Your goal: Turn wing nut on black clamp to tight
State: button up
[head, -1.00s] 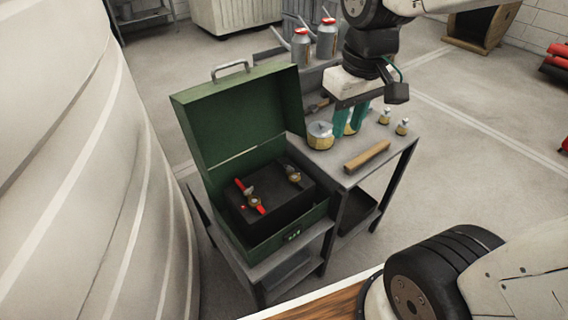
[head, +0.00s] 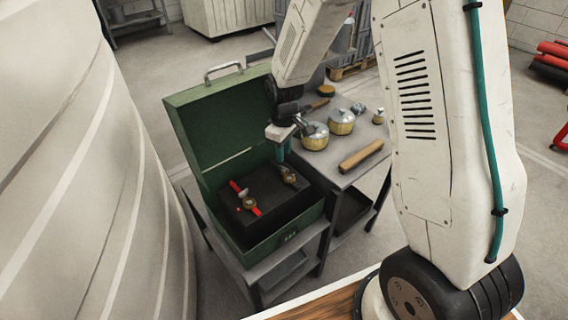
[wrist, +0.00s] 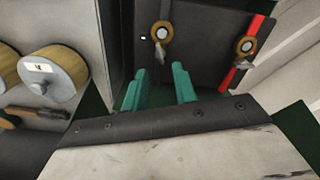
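The black clamp (head: 288,174) sits on the right side of the dark battery (head: 262,199) in the open green box (head: 268,247). In the wrist view its brass-ringed post (wrist: 161,29) and silver wing nut (wrist: 160,54) show just beyond my fingertips. The red clamp (head: 246,204) is on the battery's left side in the head view and at the right in the wrist view (wrist: 244,46). My gripper (wrist: 160,78) is open and empty, its teal fingers apart and not around the wing nut. In the head view my gripper (head: 281,150) hangs just behind the black clamp.
The box's raised lid (head: 215,125) stands close to the left of my gripper. The grey bench (head: 345,182) to the right holds two round tins (head: 341,123), a wooden bar (head: 361,156) and a hammer (wrist: 35,113). A large pale tank (head: 90,180) fills the left.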

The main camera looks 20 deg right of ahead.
aim_at(284, 169)
notch_tip(284, 169, down, 6)
jog(key=shift+r, duration=0.1)
grip_shut()
